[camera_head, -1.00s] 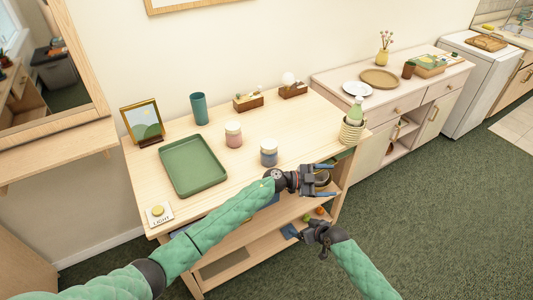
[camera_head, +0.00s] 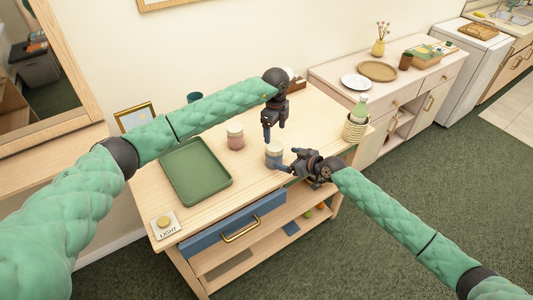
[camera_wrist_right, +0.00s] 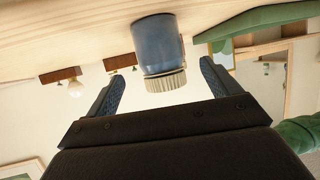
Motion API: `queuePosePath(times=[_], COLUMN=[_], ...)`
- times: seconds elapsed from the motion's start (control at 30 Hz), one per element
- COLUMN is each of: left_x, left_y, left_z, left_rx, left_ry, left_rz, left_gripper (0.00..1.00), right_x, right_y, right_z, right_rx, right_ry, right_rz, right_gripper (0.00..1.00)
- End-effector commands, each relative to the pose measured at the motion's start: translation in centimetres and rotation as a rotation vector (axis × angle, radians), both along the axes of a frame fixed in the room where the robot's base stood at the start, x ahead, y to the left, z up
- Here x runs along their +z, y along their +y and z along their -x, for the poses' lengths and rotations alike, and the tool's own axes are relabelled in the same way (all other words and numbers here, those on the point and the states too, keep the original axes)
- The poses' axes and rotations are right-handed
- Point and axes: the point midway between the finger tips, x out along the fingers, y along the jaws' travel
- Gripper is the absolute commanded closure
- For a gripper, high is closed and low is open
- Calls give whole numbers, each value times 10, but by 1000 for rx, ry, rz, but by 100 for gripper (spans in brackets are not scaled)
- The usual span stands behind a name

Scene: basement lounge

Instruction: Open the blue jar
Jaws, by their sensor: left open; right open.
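The blue jar (camera_head: 274,158) stands upright on the wooden table, with its pale lid on. In the right wrist view the picture is upside down, and the blue jar body (camera_wrist_right: 157,42) and ribbed cream lid (camera_wrist_right: 166,82) show between my finger tips. My right gripper (camera_head: 285,160) is open at the jar's right side, at about its height. I cannot tell whether the fingers touch it. My left gripper (camera_head: 273,134) is open and points down, just above and behind the jar in the head view.
A pink jar (camera_head: 235,138) stands left of the blue one. A green tray (camera_head: 195,172) lies further left, near a light button (camera_head: 164,223). Stacked cups with a green bottle (camera_head: 359,108) stand at the right edge. A blue drawer front (camera_head: 233,222) is below the tabletop.

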Motion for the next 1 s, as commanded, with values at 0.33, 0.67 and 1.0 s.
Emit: queuePosePath(times=[0.33,0.67,1.0], left_x=[3,3,3], left_y=[2,2,2], left_z=[-1,-1,-1], left_rx=[6,5,5], left_ry=[-5,-4,-4], left_rz=[-14,-13,-12], left_gripper=[21,21,21], right_x=[-11,-26,-29], right_y=[23,50,55], right_z=[-20,-42,-45], right_rx=[1,0,1], right_ry=[-1,-1,-2], right_rz=[-2,-2,-1], right_gripper=[11,11,11])
